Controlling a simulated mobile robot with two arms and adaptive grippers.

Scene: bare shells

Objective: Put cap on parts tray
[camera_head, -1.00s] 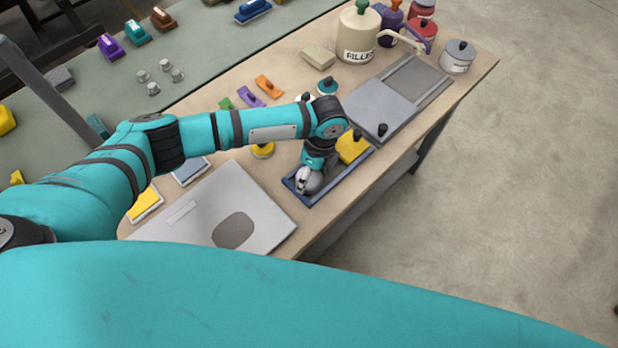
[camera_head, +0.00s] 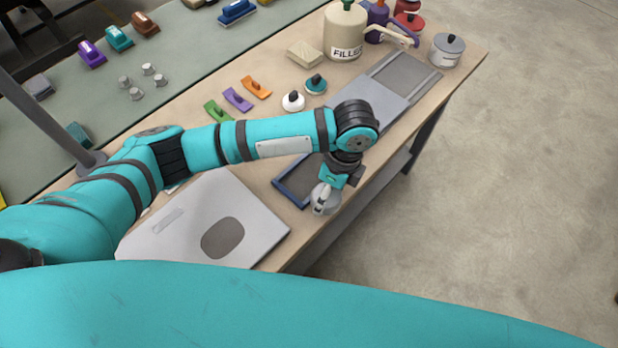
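The blue-rimmed tray (camera_head: 289,192) with a dark inside lies near the front edge of the wooden bench, partly covered by my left arm. My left gripper (camera_head: 322,206) points down at the tray's front right side; whether its fingers are open or hold something is too small to tell. Nothing is plainly recognisable as the cap. Small grey cap-like pieces (camera_head: 148,69) stand on the green surface. A white round piece (camera_head: 293,101) and a teal round piece (camera_head: 316,85), both with dark knobs, sit behind my arm. My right gripper is not in view.
A light grey panel (camera_head: 185,225) with a dark oval lies left of the tray. Behind are orange, purple and green small tools (camera_head: 238,99), a filler can (camera_head: 344,35), a grey pot (camera_head: 447,50) and a grey sliding plate (camera_head: 370,95). Floor is open at right.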

